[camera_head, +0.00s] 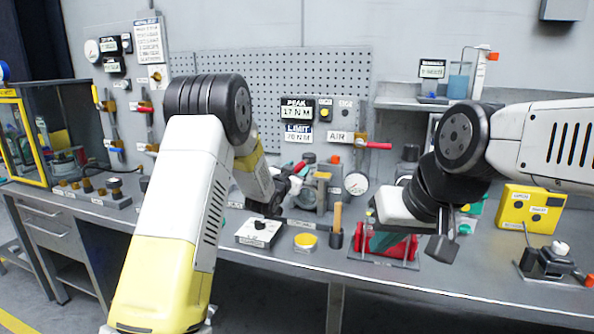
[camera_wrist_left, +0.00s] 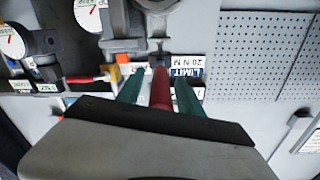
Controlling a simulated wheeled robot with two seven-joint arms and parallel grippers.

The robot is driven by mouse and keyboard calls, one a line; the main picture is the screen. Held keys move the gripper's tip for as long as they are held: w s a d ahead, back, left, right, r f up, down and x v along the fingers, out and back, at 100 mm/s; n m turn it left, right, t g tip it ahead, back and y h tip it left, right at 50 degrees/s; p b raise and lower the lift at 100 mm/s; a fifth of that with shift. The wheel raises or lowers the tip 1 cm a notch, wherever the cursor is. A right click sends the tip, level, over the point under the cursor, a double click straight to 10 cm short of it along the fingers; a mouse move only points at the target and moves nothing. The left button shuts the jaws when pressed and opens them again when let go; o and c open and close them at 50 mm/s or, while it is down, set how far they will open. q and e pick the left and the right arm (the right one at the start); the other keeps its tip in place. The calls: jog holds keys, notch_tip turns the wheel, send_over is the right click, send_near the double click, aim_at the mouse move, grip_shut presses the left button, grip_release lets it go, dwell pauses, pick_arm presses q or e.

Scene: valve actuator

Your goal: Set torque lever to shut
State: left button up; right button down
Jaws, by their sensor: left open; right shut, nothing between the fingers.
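The torque lever has a red handle (camera_wrist_left: 160,88) that lies between the two teal fingers of my left gripper (camera_wrist_left: 160,92) in the left wrist view. The fingers are open, one on each side, with visible gaps. The lever's dark end meets a grey actuator body (camera_wrist_left: 140,45). In the head view my left gripper (camera_head: 286,184) is at the actuator, and my forearm and wrist hide much of it. A bit of red (camera_head: 299,167) shows just beyond the gripper. My right gripper (camera_head: 379,240) is shut and empty, pointing down in front of a red part on the bench.
A display (camera_head: 296,109) reads PEAK 17 N M, above a LIMIT 20 N M label (camera_head: 298,132). A red-handled AIR valve (camera_head: 375,146) is close to the right.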

pick_arm(q)
jog(key=shift+c, duration=0.4)
grip_shut()
dwell(0.9)
